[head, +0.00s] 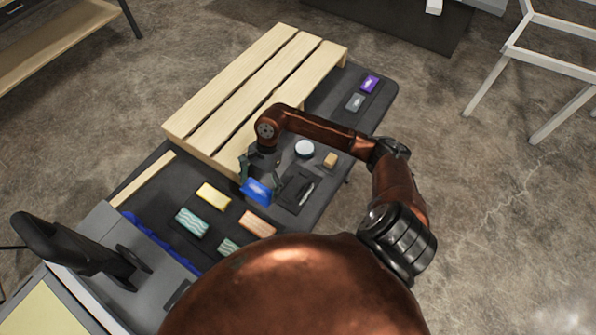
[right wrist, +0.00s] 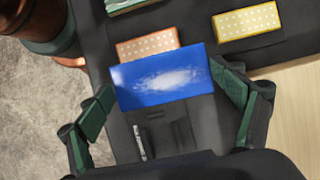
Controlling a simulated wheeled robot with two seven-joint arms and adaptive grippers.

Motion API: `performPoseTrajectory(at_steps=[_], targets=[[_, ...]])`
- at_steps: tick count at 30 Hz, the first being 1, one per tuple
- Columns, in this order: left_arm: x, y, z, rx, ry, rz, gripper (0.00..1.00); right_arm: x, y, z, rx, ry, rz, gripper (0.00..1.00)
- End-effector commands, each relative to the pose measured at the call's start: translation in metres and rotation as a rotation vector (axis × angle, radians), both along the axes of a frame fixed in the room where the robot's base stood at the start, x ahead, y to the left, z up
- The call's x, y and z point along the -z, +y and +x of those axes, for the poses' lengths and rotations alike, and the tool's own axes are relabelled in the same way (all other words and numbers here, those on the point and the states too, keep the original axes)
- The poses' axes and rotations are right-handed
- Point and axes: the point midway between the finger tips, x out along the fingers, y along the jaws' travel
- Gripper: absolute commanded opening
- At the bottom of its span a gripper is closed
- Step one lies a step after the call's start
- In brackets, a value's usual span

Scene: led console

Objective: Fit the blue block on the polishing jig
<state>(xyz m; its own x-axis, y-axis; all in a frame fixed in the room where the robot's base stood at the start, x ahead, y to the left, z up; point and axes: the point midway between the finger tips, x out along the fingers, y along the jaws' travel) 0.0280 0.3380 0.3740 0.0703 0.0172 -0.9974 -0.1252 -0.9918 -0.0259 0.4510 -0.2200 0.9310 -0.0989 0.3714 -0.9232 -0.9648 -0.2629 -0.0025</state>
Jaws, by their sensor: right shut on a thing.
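The blue block (head: 257,193) is between the fingers of my right gripper (head: 259,181), above the dark table. In the right wrist view the blue block (right wrist: 160,92) spans the two fingers of my right gripper (right wrist: 165,86), its broad face with a whitish patch toward the camera. A dark flat plate (head: 288,187), possibly the polishing jig, lies just right of the block, with a slim silver piece (head: 307,193) on it. The plate (right wrist: 172,128) also shows below the block in the wrist view. My left gripper is not in view.
Yellow (head: 213,196), teal (head: 192,222) and orange (head: 258,222) blocks lie on the table near the held one. A white round item (head: 304,149) and a small tan block (head: 330,160) lie beyond the plate. A slatted wooden pallet (head: 240,90) covers the back left.

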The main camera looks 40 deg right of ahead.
Motion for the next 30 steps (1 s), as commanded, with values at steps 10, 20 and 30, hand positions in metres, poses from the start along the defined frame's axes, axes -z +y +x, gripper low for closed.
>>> performPoseTrajectory(at_steps=[10,20,30], targets=[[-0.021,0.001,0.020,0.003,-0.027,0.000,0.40,0.047,-0.088,-0.001,1.057,0.001,-0.001,0.58],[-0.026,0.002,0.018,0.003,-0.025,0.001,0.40,0.060,-0.151,-0.012,1.532,0.002,0.001,0.58],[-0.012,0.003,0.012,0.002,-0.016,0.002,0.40,0.080,-0.155,-0.013,1.557,0.005,0.000,0.58]])
